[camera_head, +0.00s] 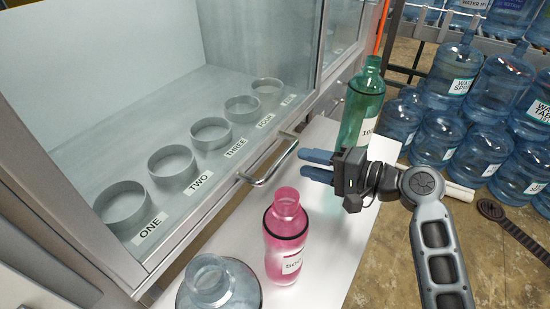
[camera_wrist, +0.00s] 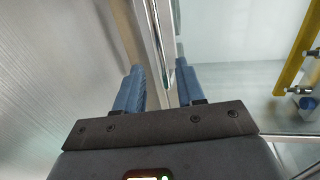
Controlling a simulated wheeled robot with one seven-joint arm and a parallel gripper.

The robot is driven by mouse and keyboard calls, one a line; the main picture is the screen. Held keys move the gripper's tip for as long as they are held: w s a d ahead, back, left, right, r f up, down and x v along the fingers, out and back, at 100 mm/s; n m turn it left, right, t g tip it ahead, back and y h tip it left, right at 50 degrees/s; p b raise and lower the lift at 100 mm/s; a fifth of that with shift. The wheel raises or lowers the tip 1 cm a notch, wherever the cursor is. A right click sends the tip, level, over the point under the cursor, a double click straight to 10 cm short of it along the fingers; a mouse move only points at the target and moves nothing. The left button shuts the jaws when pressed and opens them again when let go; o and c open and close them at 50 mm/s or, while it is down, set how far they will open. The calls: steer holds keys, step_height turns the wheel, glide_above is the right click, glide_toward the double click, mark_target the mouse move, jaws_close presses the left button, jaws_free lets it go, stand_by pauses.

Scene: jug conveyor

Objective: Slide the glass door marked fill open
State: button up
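A framed glass door (camera_head: 110,120) covers the cabinet at the left, with a curved metal handle (camera_head: 268,178) on its frame. I cannot make out a "fill" mark on it. My gripper (camera_head: 303,164) points left toward the cabinet, its blue fingertips just right of the handle in the head view. The fingers are apart in the wrist view (camera_wrist: 158,72), and a shiny metal bar or frame edge (camera_wrist: 156,35) runs up the picture between them. I cannot tell whether that is the handle or whether the fingers touch it.
A pink bottle (camera_head: 285,240), a green bottle (camera_head: 361,105) and a clear blue-grey jug (camera_head: 215,287) stand on a white ledge (camera_head: 335,235) close to my gripper. Several ring holders (camera_head: 122,205) sit behind the glass. Large blue water jugs (camera_head: 490,90) are stacked at right.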

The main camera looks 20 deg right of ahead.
mark_target(283, 155)
steer(key=x, duration=0.7)
steer(key=shift+a, duration=0.1)
jaws_close()
stand_by(0.5)
